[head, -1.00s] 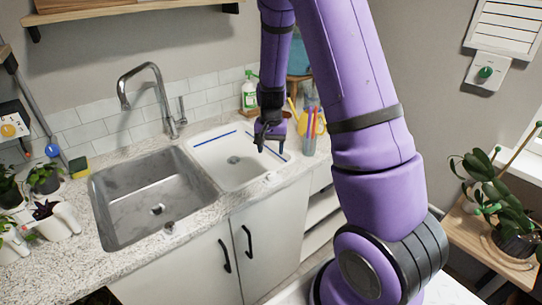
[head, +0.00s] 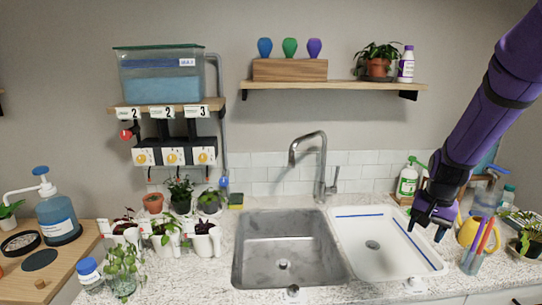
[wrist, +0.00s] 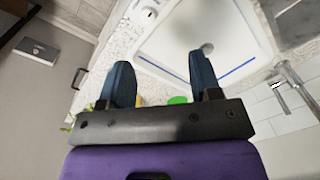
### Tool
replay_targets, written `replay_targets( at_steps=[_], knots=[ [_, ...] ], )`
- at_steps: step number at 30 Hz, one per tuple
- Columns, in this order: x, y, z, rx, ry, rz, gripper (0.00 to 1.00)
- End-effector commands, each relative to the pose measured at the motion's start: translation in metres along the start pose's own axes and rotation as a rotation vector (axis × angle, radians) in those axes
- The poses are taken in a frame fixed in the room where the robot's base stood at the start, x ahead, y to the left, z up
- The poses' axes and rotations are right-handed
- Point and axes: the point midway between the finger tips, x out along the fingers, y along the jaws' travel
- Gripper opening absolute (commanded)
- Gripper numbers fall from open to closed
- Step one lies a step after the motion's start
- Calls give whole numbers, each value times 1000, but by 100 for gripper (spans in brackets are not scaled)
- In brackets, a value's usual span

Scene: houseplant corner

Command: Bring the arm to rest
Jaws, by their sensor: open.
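My gripper (head: 425,231) is at the right in the head view, at the end of my purple arm. It appears above the white basin (head: 372,270), near its right side. In the wrist view the two dark blue fingers of my gripper (wrist: 160,62) stand apart with nothing between them. The same white basin (wrist: 178,42) shows beyond the fingers.
A steel sink (head: 288,250) with a faucet (head: 320,165) is left of the basin. A green-and-white spray bottle (head: 408,180), a cup of pens (head: 474,258) and a yellow watering can (head: 478,232) are near my gripper. Potted plants (head: 203,240) stand left of the sink.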

Motion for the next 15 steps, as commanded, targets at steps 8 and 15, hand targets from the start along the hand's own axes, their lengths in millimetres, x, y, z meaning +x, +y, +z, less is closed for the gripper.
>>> replay_targets(
  at_steps=[8,15],
  knots=[
    [-85,-10,49,-154,67,-75,58],
    [-143,-6,99,-291,134,-111,58]
  ],
)
